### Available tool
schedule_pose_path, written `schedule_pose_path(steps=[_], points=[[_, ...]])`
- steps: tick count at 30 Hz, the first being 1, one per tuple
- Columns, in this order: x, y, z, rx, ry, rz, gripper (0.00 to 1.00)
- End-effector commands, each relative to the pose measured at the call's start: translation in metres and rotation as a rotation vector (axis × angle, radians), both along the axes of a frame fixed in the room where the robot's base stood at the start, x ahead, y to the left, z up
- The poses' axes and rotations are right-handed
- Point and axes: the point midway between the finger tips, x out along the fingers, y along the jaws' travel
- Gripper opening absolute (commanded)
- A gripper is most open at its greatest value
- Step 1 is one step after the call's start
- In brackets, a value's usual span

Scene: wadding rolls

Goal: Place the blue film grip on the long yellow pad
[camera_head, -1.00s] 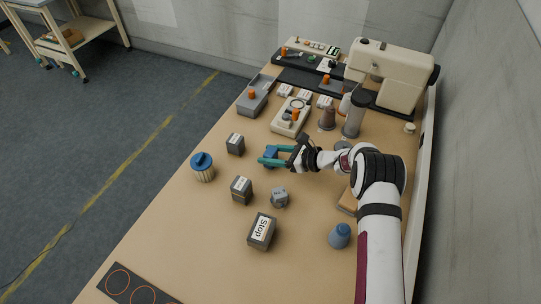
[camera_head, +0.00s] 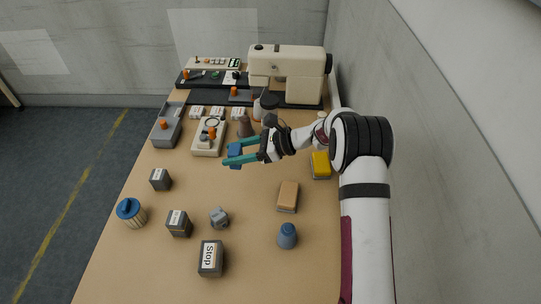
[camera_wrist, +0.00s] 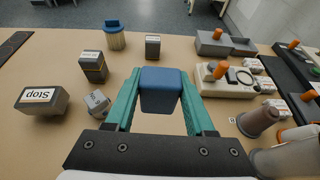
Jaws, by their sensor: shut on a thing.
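The blue film grip (camera_head: 235,150) is a small blue block held between the teal fingers of my gripper (camera_head: 238,155). In the wrist view the film grip (camera_wrist: 160,88) sits between the two fingers (camera_wrist: 160,98), and both sides are gripped. It appears raised above the table, but the height is hard to judge. A yellow pad (camera_head: 321,165) on a dark base lies at the right of the table, to the right of my gripper and beside my arm. The wrist view does not show this pad.
A tan pad (camera_head: 288,195) and a blue tapered piece (camera_head: 287,237) lie nearer. A Stop block (camera_head: 210,258), dark blocks and a blue-lidded jar (camera_head: 131,213) stand at the left front. A white device (camera_head: 209,136), spools and a sewing machine (camera_head: 288,68) are behind.

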Motion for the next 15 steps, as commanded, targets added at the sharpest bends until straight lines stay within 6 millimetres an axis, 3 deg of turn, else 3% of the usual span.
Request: schedule_pose_path(steps=[4,7,12,15], points=[[0.025,-0.003,0.02,0.001,-0.004,-0.143,0.0],[0.057,-0.018,0.04,0.002,-0.004,-0.351,0.0],[0.1,-0.072,0.058,0.0,0.002,-0.732,0.0],[0.113,-0.11,0.058,-0.001,0.004,-0.928,0.0]])
